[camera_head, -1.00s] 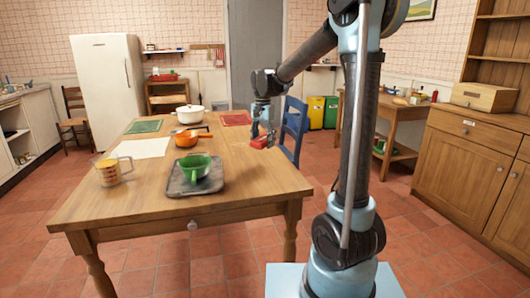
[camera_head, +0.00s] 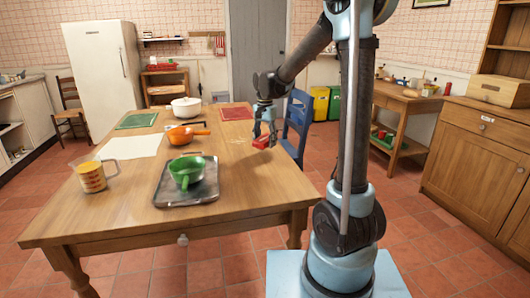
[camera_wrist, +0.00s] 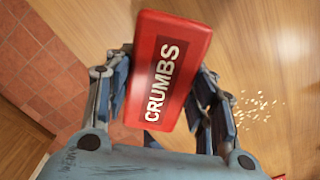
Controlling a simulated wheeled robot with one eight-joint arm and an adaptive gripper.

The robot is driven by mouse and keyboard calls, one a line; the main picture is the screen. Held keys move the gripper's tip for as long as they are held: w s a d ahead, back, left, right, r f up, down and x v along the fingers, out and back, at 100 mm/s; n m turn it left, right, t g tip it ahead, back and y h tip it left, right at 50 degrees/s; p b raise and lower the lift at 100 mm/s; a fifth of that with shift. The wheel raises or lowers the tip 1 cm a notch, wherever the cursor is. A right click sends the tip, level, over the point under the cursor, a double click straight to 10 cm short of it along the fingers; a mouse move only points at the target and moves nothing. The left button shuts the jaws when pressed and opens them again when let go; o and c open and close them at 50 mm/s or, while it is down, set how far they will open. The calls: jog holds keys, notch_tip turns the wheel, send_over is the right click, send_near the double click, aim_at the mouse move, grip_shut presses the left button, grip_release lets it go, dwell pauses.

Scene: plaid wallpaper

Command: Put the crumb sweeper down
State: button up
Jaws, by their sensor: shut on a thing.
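The crumb sweeper is a red block (camera_wrist: 168,70) with "CRUMBS" in white letters on a dark band. In the wrist view my gripper (camera_wrist: 165,95) is shut on it, one finger on each side. In the head view the sweeper (camera_head: 262,141) hangs in my gripper (camera_head: 265,128) near the right edge of the wooden table (camera_head: 235,180). I cannot tell whether it touches the tabletop. Pale crumbs (camera_wrist: 258,104) lie on the wood to the right of the sweeper in the wrist view.
A grey tray (camera_head: 165,190) holds a green colander-like bowl (camera_head: 187,171). A measuring jug (camera_head: 92,177), orange pan (camera_head: 182,135), white pot (camera_head: 186,108), red mat (camera_head: 236,113) and white sheet (camera_head: 130,147) are also on the table. A blue chair (camera_head: 298,120) stands at its right edge.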

aim_at(265, 156)
jog(key=shift+f, duration=2.4)
jog(key=shift+s+d+f, duration=0.15)
jog(key=shift+s+f, duration=0.05)
jog(key=shift+f, duration=0.05)
jog(key=o, duration=0.8)
jog(key=shift+s, duration=0.1)
jog(key=o, duration=0.3)
jog(key=shift+w+f, duration=0.3)
jog(key=shift+r, duration=0.1)
notch_tip(265, 156, up, 13)
